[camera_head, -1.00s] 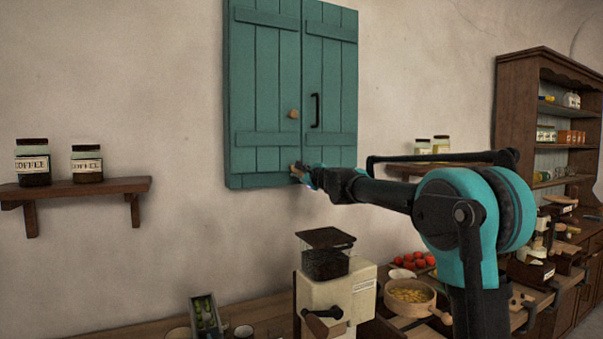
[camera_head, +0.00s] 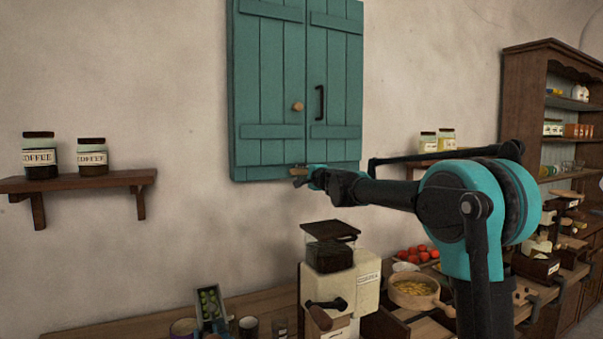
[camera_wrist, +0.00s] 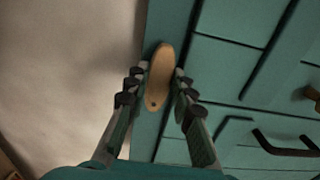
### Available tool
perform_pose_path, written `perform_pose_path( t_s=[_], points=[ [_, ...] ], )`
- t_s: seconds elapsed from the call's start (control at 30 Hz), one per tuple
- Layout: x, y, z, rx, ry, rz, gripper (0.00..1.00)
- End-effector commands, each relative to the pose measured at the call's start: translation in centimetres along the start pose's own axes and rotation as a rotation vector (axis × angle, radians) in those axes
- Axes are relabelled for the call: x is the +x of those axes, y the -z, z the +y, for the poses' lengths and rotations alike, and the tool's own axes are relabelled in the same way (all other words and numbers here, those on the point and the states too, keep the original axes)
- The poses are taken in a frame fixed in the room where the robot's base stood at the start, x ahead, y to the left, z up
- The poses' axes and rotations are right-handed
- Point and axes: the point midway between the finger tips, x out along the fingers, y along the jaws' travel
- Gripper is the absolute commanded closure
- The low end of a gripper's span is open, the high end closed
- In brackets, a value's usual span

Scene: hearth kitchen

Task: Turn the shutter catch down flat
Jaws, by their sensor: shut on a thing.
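The shutter catch (camera_wrist: 160,75) is a small, pale wooden, oval tab with a dark pivot dot at one end. It sits on the bottom rail of the teal shutters (camera_head: 285,90), and in the wrist view it lies roughly along that rail. It shows in the head view as a small tan bar (camera_head: 298,171), close to level. My gripper (camera_wrist: 158,88) has its fingers on either side of the catch and is shut on it. In the head view my gripper (camera_head: 302,180) is at the shutters' lower edge and partly hides the catch. Both shutter leaves are closed.
A round wooden knob (camera_head: 298,106) and a black handle (camera_head: 319,103) stick out above the catch. A coffee grinder (camera_head: 332,270) stands on the counter below my arm. A shelf with jars (camera_head: 85,181) is at left. The wall between is clear.

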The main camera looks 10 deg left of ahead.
Motion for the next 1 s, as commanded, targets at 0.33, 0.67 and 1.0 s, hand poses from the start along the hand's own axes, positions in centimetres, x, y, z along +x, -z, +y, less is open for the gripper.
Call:
perform_pose_path(
  t_s=[0.33, 0.67, 1.0],
  points=[
    [-0.02, -0.06, 0.20, -0.038, 0.000, -0.001, 1.00],
    [-0.02, -0.07, 0.21, -0.038, 0.000, -0.001, 0.69],
    [-0.01, -0.03, 0.17, -0.037, 0.000, -0.001, 0.55]
  ],
)
